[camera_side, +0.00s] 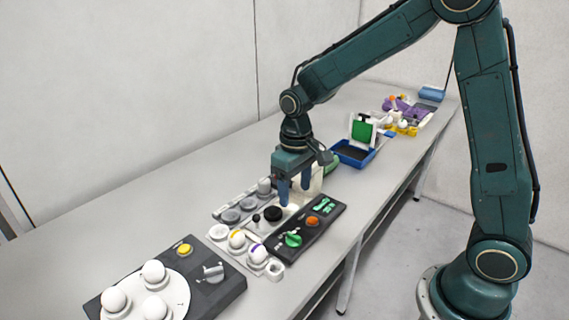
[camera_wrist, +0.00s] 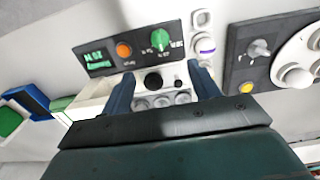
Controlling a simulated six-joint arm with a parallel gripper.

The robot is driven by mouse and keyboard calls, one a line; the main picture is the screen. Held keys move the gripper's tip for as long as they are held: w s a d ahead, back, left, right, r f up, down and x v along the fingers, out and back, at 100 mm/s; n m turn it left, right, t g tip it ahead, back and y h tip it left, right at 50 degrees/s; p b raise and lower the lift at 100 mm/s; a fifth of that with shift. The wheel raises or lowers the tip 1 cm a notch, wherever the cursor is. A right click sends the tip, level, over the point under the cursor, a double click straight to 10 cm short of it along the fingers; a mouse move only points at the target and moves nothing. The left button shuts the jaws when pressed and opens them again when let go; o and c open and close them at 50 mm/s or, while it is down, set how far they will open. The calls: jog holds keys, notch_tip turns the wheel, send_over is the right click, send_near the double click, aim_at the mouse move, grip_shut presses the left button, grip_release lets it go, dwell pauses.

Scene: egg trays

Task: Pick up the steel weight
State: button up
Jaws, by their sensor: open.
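Several grey, round metal weights sit in a row in a light grey rack (camera_side: 214,215). The tallest weight (camera_side: 264,186) is at the rack's far end, just left of my gripper (camera_side: 294,191). Flatter weights, such as this one (camera_side: 230,216), lie nearer the camera. In the wrist view the row shows low between the fingers, with a middle weight (camera_wrist: 162,101). My gripper is open and empty, pointing down over the scale area. In the wrist view its blue fingers (camera_wrist: 160,76) stand either side of a black disc (camera_wrist: 153,81). I cannot tell which weight is the steel one.
A black control panel (camera_side: 292,244) with an orange button and green knob lies right of the gripper. A dark box with a white turntable (camera_side: 175,286) is nearer. A blue tray (camera_side: 357,158) stands behind.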

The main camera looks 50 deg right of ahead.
jog(key=n+t, duration=0.1)
jog(key=n, duration=0.1)
send_over(264, 180)
jog(key=s, duration=0.1)
jog(key=shift+s+f, duration=0.15)
jog(key=shift+f, duration=0.15)
jog(key=shift+w+f, duration=0.15)
jog(key=shift+f, duration=1.3)
jog(key=shift+w+f, duration=0.15)
jog(key=shift+f, duration=1.25)
jog(key=shift+w+f, duration=0.15)
jog(key=shift+f, duration=1.3)
jog(key=shift+f, duration=0.1)
jog(key=shift+w+f, duration=0.2)
jog(key=shift+f, duration=2.25)
